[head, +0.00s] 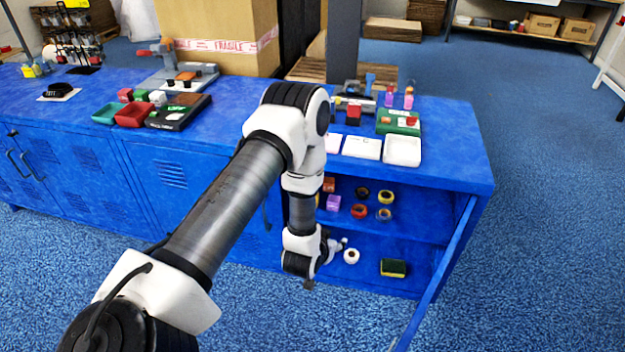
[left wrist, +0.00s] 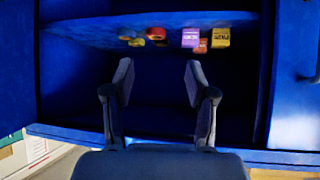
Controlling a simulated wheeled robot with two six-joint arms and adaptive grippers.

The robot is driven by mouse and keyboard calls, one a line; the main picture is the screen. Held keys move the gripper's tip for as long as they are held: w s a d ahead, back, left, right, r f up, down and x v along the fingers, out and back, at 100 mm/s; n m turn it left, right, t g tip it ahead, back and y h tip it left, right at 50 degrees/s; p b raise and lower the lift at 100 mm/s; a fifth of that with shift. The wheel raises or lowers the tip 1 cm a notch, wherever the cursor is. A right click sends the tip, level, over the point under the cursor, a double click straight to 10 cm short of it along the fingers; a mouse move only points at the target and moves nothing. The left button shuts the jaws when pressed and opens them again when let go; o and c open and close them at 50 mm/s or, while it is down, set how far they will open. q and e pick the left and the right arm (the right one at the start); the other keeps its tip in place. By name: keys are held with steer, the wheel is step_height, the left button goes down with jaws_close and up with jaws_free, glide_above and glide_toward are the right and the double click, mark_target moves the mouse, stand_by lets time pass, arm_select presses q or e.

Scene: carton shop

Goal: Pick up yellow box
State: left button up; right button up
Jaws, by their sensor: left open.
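The yellow box (left wrist: 221,37) stands on the cabinet's upper inner shelf, at the right end of the row in the left wrist view, which looks turned upside down. A purple box (left wrist: 191,38) and an orange box (left wrist: 201,46) are close beside it. My right gripper is not in view.
Tape rolls (head: 359,211) lie beside the boxes on the same shelf. A white roll (head: 351,256) and a yellow-green sponge (head: 393,267) sit below. The open cabinet door (head: 440,270) stands at the right. White trays (head: 402,150) line the counter's front edge.

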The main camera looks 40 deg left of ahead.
arm_select(q)
steer(key=w+a+f+n+t+y+b, duration=0.1)
steer(key=w+a+f+t+y+b, duration=0.1)
steer(key=w+a+f+b, duration=0.35)
steer(key=w+a+f+n+t+y+b, duration=0.1)
steer(key=w+a+f+t+y+b, duration=0.15)
steer(key=a+f+b, duration=0.5)
steer(key=w+a+r+b, duration=0.1)
steer(key=w+a+b, duration=0.1)
steer(key=w+a+r+y+b, duration=0.1)
steer(key=w+a+b, duration=0.1)
steer(key=b, duration=0.1)
steer(key=w+a+r+n+y+b, duration=0.1)
steer(key=w+a+r+b, duration=0.1)
steer(key=w+a+b, duration=0.1)
steer(key=shift+a+r, duration=0.1)
steer(key=shift+r, duration=0.1)
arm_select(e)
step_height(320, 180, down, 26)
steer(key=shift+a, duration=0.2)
arm_select(q)
steer(key=c, duration=0.8)
